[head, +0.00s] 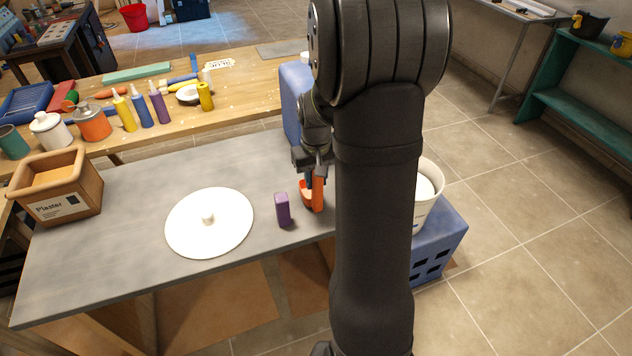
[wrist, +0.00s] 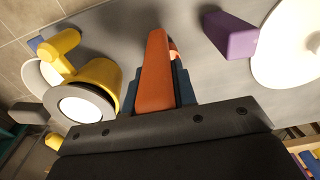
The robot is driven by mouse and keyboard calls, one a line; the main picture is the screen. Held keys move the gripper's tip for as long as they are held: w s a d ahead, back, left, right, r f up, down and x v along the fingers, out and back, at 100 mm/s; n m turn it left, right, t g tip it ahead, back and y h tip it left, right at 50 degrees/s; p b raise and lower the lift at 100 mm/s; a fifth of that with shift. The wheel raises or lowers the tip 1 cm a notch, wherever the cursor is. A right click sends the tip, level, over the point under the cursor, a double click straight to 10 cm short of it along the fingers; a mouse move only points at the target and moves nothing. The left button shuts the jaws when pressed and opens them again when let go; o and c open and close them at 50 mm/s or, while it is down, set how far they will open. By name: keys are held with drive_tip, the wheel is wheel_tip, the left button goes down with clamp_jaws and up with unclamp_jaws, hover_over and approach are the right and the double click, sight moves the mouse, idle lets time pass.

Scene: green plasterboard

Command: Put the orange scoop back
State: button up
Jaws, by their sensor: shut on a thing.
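My gripper (head: 314,176) points down over the right part of the grey worktop (head: 120,240). It is shut on the orange scoop (head: 318,196); in the wrist view the scoop's orange handle (wrist: 154,65) lies between the fingers (wrist: 157,92). The scoop is low over the worktop, and I cannot tell whether it touches it. My arm hides part of the space to its right. A wooden box labelled "Plaster" (head: 62,206) stands at the worktop's left end, well away from my gripper.
A purple block (head: 283,210) stands just left of the scoop, with a white disc (head: 190,235) beyond it. A yellow object with a handle (wrist: 100,78) is close by in the wrist view. A white bucket (head: 430,195) stands right of my arm. Bottles (head: 124,113) line the wooden bench behind.

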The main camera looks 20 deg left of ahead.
drive_tip(key=shift+f, duration=0.8)
drive_tip(key=o, duration=1)
wheel_tip(320, 180, up, 12)
drive_tip(key=shift+r, duration=0.15)
wheel_tip(320, 180, down, 12)
drive_tip(key=shift+f, duration=0.2)
drive_tip(key=shift+r, duration=2)
